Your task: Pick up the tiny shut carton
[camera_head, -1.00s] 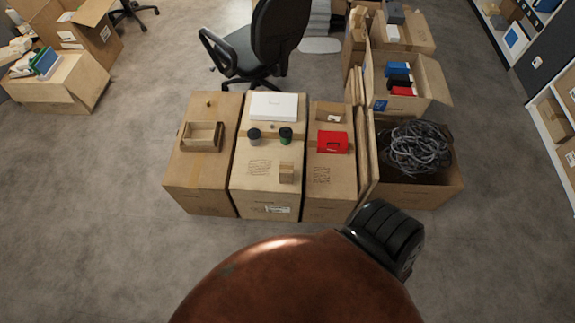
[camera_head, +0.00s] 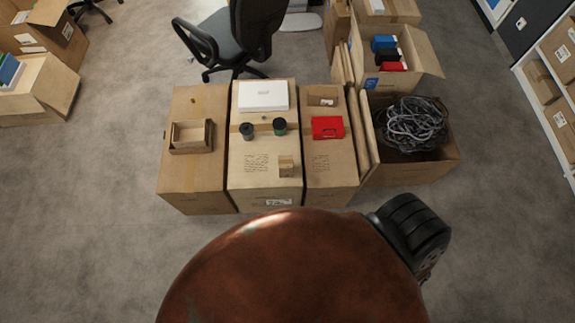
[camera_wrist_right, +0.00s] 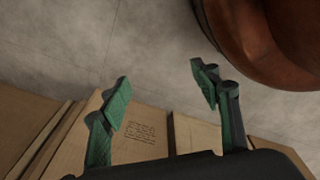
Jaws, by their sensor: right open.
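The tiny shut carton (camera_head: 286,167) is a small brown box in the head view. It stands near the front right of the top of the large middle carton (camera_head: 254,190). My right gripper (camera_wrist_right: 162,86) shows in the right wrist view, with its green-padded fingers spread apart and nothing between them. It is above large carton tops and the floor; the tiny carton does not show in that view. Neither gripper's fingers show in the head view, and my left gripper is out of sight.
The middle carton also bears a white box (camera_head: 263,96), a dark canister (camera_head: 247,131) and a green-sided one (camera_head: 280,127). A small open box (camera_head: 191,137) is on the left carton, a red box (camera_head: 328,128) on the right. A cable-filled carton (camera_head: 455,158) stands farther right. Floor is clear in front.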

